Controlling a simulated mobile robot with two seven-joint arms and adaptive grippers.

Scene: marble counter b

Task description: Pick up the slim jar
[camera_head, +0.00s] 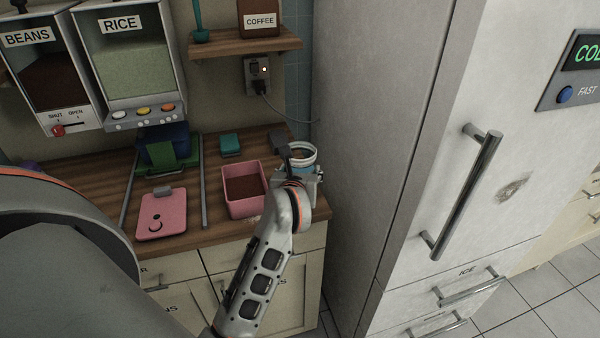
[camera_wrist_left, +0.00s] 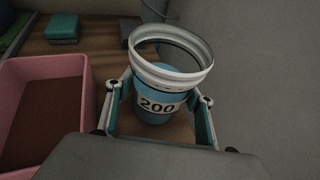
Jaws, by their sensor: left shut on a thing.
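The slim jar (camera_head: 302,160) is at the right end of the wooden counter, close to the fridge side. In the left wrist view the jar (camera_wrist_left: 158,107) is bluish, with a wide white ring-shaped rim and a label reading 200. My left gripper (camera_head: 298,176) is around the jar. In the left wrist view its two fingers (camera_wrist_left: 160,112) press on opposite sides of the jar below the rim. The jar looks upright; I cannot tell whether its base touches the counter. My right gripper is not in view.
A pink bin (camera_head: 244,207) with brown contents stands just left of the jar. A teal box (camera_head: 230,145), a pink board (camera_head: 162,214) and a green-and-blue item (camera_head: 166,148) are further left. The fridge (camera_head: 385,130) walls off the right. A coffee shelf (camera_head: 246,44) hangs above.

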